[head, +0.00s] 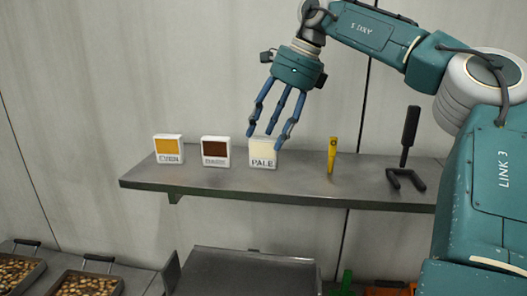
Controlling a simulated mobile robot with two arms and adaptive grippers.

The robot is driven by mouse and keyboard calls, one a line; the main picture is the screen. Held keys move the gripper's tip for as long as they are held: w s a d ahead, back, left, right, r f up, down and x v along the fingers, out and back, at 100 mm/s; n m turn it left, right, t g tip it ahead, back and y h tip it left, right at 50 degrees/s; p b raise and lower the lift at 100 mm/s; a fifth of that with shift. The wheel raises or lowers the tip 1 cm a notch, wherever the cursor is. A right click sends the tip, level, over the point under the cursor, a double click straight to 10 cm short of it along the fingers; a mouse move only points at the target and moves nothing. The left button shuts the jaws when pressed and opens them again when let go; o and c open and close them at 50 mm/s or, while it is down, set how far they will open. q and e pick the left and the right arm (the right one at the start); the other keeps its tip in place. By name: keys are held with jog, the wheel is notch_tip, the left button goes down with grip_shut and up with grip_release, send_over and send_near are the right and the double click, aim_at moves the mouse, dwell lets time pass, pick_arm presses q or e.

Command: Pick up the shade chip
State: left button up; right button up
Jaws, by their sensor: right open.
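Three shade chips stand in a row on the wall shelf (300,188). The left chip (169,148) has a yellow-orange face and a label too small to read surely. The middle chip (216,151) has a dark brown face. The right chip (263,155) has a cream face and reads PALE. My right gripper (272,136) points down at the PALE chip, its blue fingers spread open and overlapping the chip's upper part in the picture. I cannot tell whether the fingers touch it. My left gripper is not in view.
A yellow tool (332,155) stands upright on the shelf to the right. A black stand (406,150) is further right. Below are a grey metal surface (250,262) and trays of brown pieces (88,284) at lower left. The shelf between chip and yellow tool is bare.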

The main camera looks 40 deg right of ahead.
aim_at(263, 140)
jog(key=shift+p+x, duration=0.4)
jog(key=shift+x, duration=1.3)
jog(key=shift+c, duration=0.2)
jog(key=c, duration=1.2)
jog(key=shift+r, duration=0.15)
